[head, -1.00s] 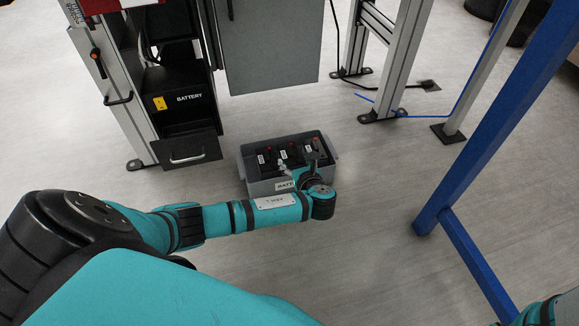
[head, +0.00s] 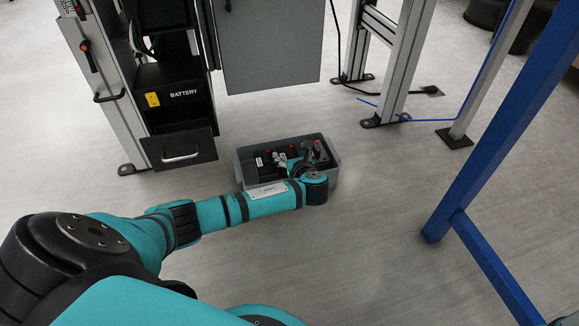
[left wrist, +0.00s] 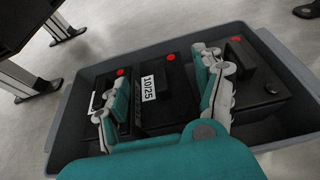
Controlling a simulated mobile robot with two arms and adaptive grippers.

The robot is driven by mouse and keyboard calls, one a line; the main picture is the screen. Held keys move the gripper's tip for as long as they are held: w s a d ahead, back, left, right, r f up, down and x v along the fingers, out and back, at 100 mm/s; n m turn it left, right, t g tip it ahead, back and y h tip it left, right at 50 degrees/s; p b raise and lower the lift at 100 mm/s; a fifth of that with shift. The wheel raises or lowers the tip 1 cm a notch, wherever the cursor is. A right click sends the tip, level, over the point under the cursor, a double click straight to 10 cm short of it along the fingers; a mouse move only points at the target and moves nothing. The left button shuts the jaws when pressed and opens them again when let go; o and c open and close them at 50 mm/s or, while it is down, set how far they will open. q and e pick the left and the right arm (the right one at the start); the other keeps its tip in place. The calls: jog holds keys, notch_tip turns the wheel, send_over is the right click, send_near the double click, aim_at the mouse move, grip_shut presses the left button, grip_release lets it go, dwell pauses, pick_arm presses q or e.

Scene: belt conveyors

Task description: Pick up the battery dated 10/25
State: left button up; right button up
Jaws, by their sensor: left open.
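The battery dated 10/25 (left wrist: 168,112) is black with a red terminal cap and a white date label. It stands in the middle of the grey bin (left wrist: 62,128) in the left wrist view. My left gripper (left wrist: 160,68) is open, with one finger on each side of this battery. Whether the fingers touch it I cannot tell. In the head view my left gripper (head: 284,160) is over the bin (head: 239,170), and my arm hides much of the batteries. My right gripper is out of view.
Another black battery (left wrist: 262,88) stands on the right in the bin, and one on the left is partly hidden by a finger. A cabinet with an open battery drawer (head: 180,152) stands at the left. A blue frame (head: 500,110) stands at the right. Floor is clear between.

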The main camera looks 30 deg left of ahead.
pick_arm(q)
jog(key=shift+c, duration=0.4)
grip_shut()
jog(key=shift+r, duration=0.15)
jog(key=shift+r, duration=0.1)
